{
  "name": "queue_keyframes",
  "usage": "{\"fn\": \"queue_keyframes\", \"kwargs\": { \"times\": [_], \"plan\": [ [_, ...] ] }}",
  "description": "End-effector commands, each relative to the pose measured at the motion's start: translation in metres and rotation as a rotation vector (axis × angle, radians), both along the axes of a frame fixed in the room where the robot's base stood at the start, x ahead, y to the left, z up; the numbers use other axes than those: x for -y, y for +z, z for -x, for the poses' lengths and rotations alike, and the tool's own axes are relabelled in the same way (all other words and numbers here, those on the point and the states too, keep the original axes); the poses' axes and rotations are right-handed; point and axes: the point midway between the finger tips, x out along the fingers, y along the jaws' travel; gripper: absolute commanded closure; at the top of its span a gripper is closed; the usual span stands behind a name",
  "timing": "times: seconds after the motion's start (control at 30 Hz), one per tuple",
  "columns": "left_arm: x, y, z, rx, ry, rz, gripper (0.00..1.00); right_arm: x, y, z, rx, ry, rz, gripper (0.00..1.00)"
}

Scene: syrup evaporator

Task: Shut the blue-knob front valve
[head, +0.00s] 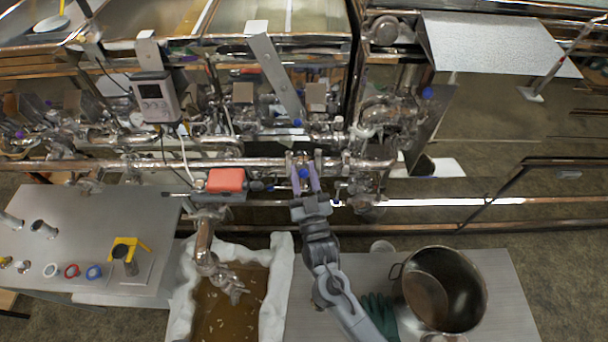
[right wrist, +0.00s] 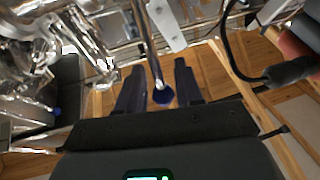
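The blue knob (head: 304,173) sits on the front of the metal pipework, in the middle of the head view. In the right wrist view the blue knob (right wrist: 163,96) is at the end of a thin metal stem. My right gripper (head: 304,181) reaches up to it from below, with its two purple fingers apart on either side of the knob. In the right wrist view the right gripper (right wrist: 159,88) is open, with gaps visible between the knob and both fingers. How far the knob lies between the fingertips in depth is hard to tell. My left gripper is not in view.
Another blue knob (head: 427,92) is at upper right. A cloth-lined tub (head: 186,285) with brown liquid, a steel pot (head: 440,290) and a grey table (head: 40,200) with small parts stand in front.

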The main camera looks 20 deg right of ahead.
Motion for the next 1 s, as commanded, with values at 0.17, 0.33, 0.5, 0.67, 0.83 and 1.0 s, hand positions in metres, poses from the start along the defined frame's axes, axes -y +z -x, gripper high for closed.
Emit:
{"fn": "queue_keyframes", "kwargs": {
  "times": [0.17,0.33,0.5,0.67,0.83,1.0],
  "plan": [
    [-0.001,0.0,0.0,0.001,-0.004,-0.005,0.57,0.001,-0.003,0.0,-0.007,-0.002,0.002,0.64],
    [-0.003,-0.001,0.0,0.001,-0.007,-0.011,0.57,0.001,-0.006,0.002,-0.011,-0.003,0.003,0.64],
    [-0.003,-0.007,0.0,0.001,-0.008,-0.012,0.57,0.0,-0.014,0.016,-0.014,-0.002,0.003,0.64],
    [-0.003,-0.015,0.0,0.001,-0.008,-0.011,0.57,-0.001,-0.025,0.041,-0.014,-0.001,0.003,0.64],
    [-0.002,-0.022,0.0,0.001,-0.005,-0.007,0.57,-0.003,-0.035,0.068,-0.011,-0.003,0.002,0.64],
    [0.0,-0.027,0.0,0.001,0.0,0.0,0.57,-0.005,-0.041,0.088,-0.009,-0.001,0.002,0.64]
  ]
}}
